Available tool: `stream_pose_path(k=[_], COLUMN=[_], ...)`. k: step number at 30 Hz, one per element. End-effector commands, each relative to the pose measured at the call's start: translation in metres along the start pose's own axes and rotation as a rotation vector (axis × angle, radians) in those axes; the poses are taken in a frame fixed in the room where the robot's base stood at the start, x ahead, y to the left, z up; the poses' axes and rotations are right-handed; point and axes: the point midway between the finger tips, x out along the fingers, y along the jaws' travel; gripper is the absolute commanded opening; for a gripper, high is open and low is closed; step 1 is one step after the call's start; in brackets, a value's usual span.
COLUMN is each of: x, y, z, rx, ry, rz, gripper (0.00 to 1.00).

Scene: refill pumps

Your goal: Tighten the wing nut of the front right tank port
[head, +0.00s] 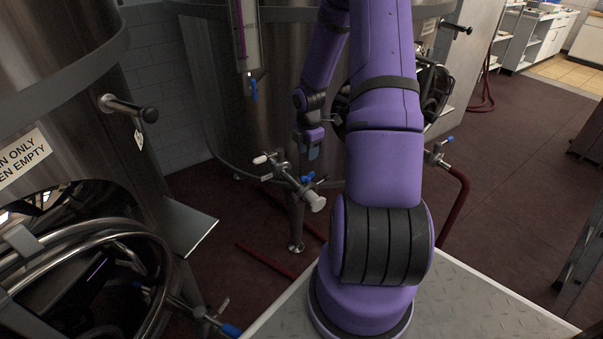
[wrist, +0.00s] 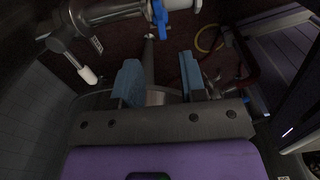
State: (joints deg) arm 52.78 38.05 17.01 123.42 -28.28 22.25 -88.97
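My gripper (head: 311,146) hangs at the end of my purple arm, in front of the middle steel tank. In the wrist view my gripper (wrist: 159,75) shows two blue fingers spread apart with nothing clearly held between them. A metal tank port (head: 288,177) with a white-ended handle and a blue valve lever (head: 307,178) sticks out just below and left of my gripper. The port's pipe (wrist: 65,32), blue lever (wrist: 159,17) and white end (wrist: 88,75) lie beyond the fingertips in the wrist view. I cannot make out a wing nut clearly.
Another port (head: 436,155) with a red hose (head: 455,205) is right of my arm. A steel tank (head: 60,120) with a handle and an open round hatch stands at left. The dark red floor (head: 515,170) is clear at right.

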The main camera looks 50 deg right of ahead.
Motion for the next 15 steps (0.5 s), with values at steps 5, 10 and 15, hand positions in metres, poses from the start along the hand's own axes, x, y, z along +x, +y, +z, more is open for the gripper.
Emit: stream_pose_path(k=[5, 10, 15], x=[0.026, 0.057, 0.081], y=[0.0, 0.0, 0.0], z=[-0.001, -0.001, -0.001], rx=[0.0, 0.0, 0.0], ry=[0.0, 0.0, 0.0], rz=[-0.003, -0.003, -0.003], gripper=[0.38, 0.38, 0.38])
